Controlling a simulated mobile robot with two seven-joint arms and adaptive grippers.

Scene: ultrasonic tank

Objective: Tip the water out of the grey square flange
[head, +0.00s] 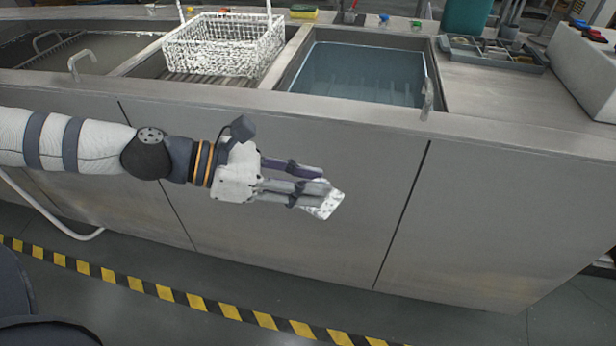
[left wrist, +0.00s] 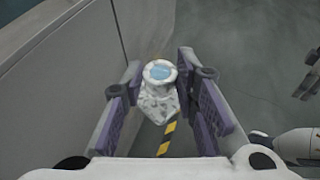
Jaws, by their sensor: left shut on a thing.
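My left gripper (head: 312,190) is shut on the grey square flange (head: 325,206), in front of the tank's front panel and below the counter rim. The flange looks pale and mottled and sticks out past the fingertips, tilted in the head view. In the left wrist view the flange (left wrist: 158,100) sits between the finger pads, with light blue water (left wrist: 160,72) showing in its round collar. Part of what looks like my right gripper (left wrist: 310,75) shows at the right edge of the left wrist view; its fingers are too cut off to judge.
A water-filled tank (head: 432,92) is sunk in the steel counter above. A white wire basket (head: 222,45) stands left of it. A parts tray (head: 463,47) and a white box (head: 590,70) are at right. Yellow-black tape (head: 198,302) marks the open floor.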

